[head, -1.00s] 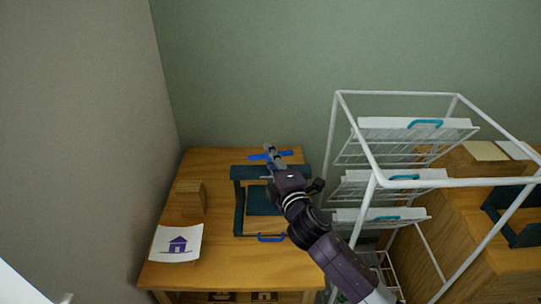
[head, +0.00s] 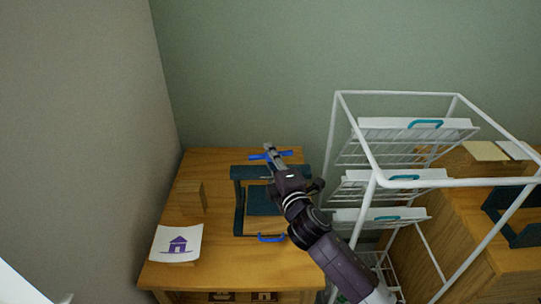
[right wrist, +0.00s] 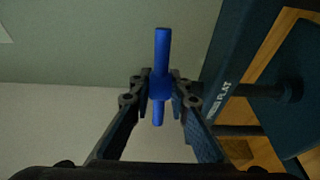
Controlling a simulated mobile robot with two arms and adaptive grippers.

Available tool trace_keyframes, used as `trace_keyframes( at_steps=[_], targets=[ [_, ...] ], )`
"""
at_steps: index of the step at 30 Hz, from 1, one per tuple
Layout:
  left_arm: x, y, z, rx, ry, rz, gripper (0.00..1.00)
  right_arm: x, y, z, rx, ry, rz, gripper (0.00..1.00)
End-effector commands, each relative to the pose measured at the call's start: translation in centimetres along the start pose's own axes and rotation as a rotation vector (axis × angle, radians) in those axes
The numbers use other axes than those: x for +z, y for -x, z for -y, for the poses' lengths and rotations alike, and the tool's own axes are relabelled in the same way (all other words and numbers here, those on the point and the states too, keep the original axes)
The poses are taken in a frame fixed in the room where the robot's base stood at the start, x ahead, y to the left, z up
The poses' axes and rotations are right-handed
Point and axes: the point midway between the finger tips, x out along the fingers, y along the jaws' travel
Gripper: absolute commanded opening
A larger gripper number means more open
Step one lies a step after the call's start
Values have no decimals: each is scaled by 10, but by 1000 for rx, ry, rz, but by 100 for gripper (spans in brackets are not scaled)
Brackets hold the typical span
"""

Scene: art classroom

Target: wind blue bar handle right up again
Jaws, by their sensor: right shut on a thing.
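The blue bar handle (head: 284,154) sits at the top of a dark teal press (head: 239,208) on the wooden table. My right gripper (head: 269,153) reaches over the press from the lower right. In the right wrist view the gripper (right wrist: 160,88) is shut on the middle of the blue bar (right wrist: 162,48), whose ends stick out on both sides of the fingers. The press (right wrist: 232,60) shows at the right there, with partly readable white lettering. The screw under the handle is mostly hidden by my arm in the head view. My left gripper is not in view.
A wooden block (head: 190,199) and a paper with a purple house print (head: 170,254) are left of the press. A blue loop handle (head: 271,239) is at the press's front. A white wire rack (head: 337,140) stands close right of my arm. Walls are left and behind.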

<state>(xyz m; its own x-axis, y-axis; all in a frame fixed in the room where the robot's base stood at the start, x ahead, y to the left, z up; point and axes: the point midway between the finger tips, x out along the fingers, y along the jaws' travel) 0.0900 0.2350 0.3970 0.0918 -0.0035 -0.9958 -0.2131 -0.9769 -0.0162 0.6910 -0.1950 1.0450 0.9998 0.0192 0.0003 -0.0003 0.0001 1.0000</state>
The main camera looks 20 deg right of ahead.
Motion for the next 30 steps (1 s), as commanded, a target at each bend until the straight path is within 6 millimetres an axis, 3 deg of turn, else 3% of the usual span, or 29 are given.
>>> trace_keyframes(
  at_steps=[9,10,14,24,30],
  targets=[
    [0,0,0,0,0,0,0,0,0,3,-5,1,1,0],
    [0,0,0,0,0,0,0,0,0,3,-5,1,1,20],
    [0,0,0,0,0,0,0,0,0,2,-4,1,0,34],
    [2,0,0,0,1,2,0,0,3,1,-2,0,0,35],
    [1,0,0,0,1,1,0,0,29,2,-3,1,-1,35]
  ],
)
